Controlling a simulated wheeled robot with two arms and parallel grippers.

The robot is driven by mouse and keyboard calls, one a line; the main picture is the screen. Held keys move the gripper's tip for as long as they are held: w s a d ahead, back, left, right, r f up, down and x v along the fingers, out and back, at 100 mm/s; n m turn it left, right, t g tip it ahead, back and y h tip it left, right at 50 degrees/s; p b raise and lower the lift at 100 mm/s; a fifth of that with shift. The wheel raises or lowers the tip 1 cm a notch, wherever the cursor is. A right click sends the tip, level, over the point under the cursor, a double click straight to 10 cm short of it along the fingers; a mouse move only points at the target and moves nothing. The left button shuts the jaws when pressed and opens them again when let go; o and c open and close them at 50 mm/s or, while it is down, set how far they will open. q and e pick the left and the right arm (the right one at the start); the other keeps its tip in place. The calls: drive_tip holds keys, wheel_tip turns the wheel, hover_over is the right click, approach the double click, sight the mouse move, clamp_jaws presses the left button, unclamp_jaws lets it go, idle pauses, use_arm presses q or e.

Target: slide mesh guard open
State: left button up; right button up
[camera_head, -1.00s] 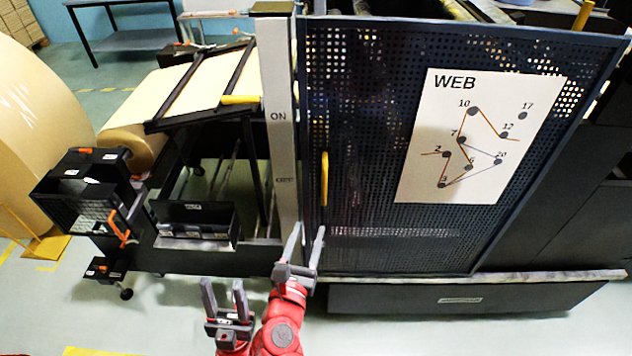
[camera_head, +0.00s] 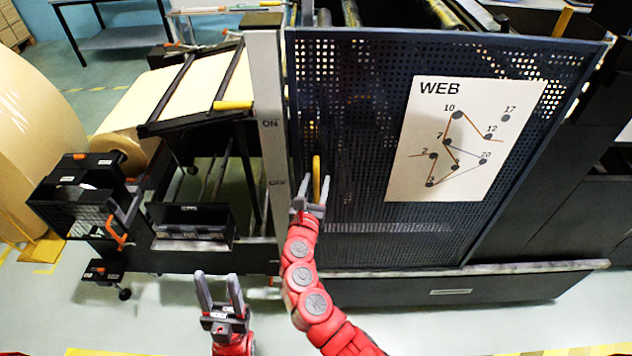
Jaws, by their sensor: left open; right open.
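The dark perforated mesh guard (camera_head: 360,120) stands upright across the front of the machine, its left edge beside the grey post (camera_head: 266,90). A yellow vertical handle (camera_head: 316,175) is fixed near the guard's left edge. My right gripper (camera_head: 314,186) is open, with its fingers pointing up on either side of the handle's lower part; I cannot tell whether they touch it. My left gripper (camera_head: 219,290) is open and empty, low in the view, in front of the machine and away from the guard.
A white WEB diagram sheet (camera_head: 465,140) is on the guard. A dark ledge (camera_head: 450,287) runs below it. To the left are a black bin (camera_head: 191,222), a cart with a mesh basket (camera_head: 80,215) and a large kraft roll (camera_head: 45,130). Floor in front is clear.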

clamp_jaws()
idle(1.4)
